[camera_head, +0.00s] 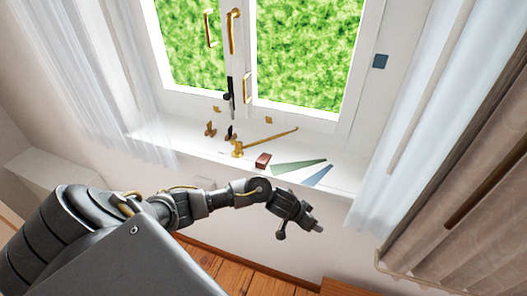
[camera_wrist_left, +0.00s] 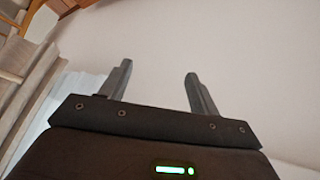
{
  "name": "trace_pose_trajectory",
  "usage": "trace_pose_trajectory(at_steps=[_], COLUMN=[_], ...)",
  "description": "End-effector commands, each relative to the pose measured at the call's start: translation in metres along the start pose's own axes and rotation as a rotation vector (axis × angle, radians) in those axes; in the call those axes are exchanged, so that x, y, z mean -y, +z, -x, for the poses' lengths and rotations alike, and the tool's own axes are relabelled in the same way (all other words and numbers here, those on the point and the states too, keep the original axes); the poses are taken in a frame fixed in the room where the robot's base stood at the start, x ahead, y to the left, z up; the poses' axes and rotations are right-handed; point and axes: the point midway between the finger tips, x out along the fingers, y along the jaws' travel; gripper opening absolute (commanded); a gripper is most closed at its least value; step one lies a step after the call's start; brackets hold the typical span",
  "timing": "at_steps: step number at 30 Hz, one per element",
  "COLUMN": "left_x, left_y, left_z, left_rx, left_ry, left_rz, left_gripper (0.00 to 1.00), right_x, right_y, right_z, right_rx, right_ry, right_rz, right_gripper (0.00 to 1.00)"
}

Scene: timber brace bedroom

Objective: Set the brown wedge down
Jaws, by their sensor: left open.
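A small reddish-brown block (camera_head: 263,161), which looks like the brown wedge, rests on the white window sill. My left gripper (camera_head: 316,226) hangs in front of the sill, lower in the head view and right of the block, apart from it. In the left wrist view the two fingers (camera_wrist_left: 158,78) stand apart with nothing between them, so the gripper is open and empty. The block does not show in the wrist view. My right gripper is not in view.
A long green wedge (camera_head: 298,166) and a blue one (camera_head: 318,176) lie on the sill right of the block. A brass window stay (camera_head: 265,141) and small brass pieces lie behind it. Sheer curtains (camera_head: 410,120) hang at both sides. Wooden floor (camera_head: 240,266) lies below.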

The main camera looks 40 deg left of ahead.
Motion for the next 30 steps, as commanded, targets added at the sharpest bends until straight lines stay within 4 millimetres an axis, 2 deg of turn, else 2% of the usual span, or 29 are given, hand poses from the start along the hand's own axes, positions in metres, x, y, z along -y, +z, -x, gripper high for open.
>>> trace_pose_trajectory(at_steps=[1,3,6,10,12,15,18,22,26,30], left_x=[0.007,0.021,0.053,0.106,0.135,0.166,0.184,0.191,0.192,0.196], left_y=[-0.03,-0.051,-0.071,-0.088,-0.092,-0.093,-0.092,-0.091,-0.09,-0.087], left_z=[0.034,0.064,0.101,0.152,0.178,0.208,0.226,0.235,0.233,0.22], left_rx=[-0.003,0.014,0.047,0.09,0.111,0.134,0.145,0.15,0.152,0.153], left_ry=[-0.027,-0.066,-0.14,-0.266,-0.334,-0.41,-0.456,-0.478,-0.477,-0.475], left_rz=[-0.022,-0.006,0.048,0.172,0.259,0.372,0.45,0.49,0.493,0.493], left_gripper=[0.62,0.62,0.62,0.62,0.62,0.62,0.62,0.62,0.62,0.62], right_x=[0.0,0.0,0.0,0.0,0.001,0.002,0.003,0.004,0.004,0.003], right_y=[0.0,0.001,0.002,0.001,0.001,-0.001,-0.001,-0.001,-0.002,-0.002], right_z=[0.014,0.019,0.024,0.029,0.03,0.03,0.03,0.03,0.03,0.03], right_rx=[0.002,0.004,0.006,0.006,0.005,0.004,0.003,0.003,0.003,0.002], right_ry=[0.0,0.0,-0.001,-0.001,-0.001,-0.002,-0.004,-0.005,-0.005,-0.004], right_rz=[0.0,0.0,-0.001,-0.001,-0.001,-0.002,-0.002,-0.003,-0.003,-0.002], right_gripper=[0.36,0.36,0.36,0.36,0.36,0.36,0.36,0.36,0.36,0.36])
